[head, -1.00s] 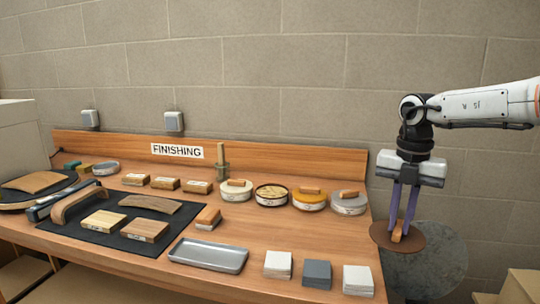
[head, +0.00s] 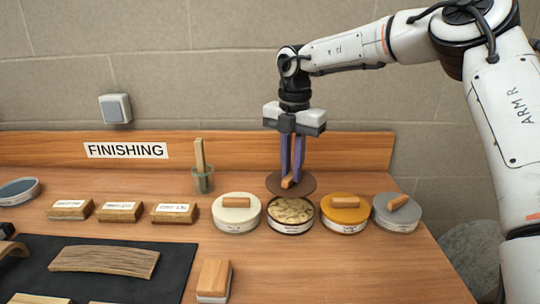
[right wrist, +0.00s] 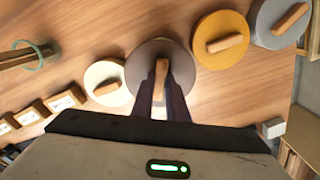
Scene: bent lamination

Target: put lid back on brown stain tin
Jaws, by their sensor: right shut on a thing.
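My right gripper (head: 290,178) is shut on the wooden handle of a round brown lid (head: 304,184). The lid is above and slightly behind the open tin (head: 290,216), which stands in a row of tins and shows mottled pale and brown contents. The held lid also shows in the right wrist view (right wrist: 140,65), where it hides the open tin. I cannot tell the exact gap between lid and tin. My left gripper is not in view.
A white-lidded tin (head: 236,213) stands close on the left of the open tin. An orange-lidded tin (head: 344,216) and a grey-lidded tin (head: 397,214) stand on its right. A brush in a glass jar (head: 202,178) stands at back left.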

